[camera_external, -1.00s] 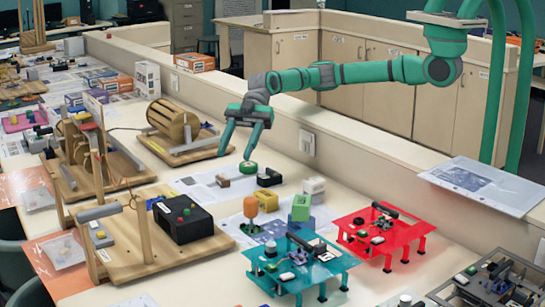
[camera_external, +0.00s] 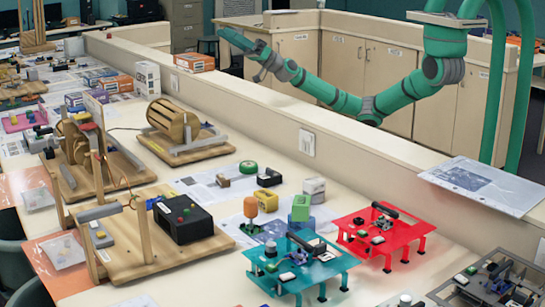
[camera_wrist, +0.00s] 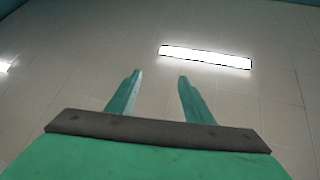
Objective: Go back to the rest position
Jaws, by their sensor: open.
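My gripper (camera_external: 230,36) is raised at the upper middle of the external view, past the low partition and well above the bench. It points up and to the left. In the wrist view my gripper (camera_wrist: 156,85) shows two green fingers spread apart, with nothing between them. Behind them is a plain tiled surface with a bright light strip (camera_wrist: 205,57). My green arm bends down and then up from its mount at the upper right.
The partition (camera_external: 330,150) runs along the back of the bench. Cabinets (camera_external: 390,70) stand behind my arm.

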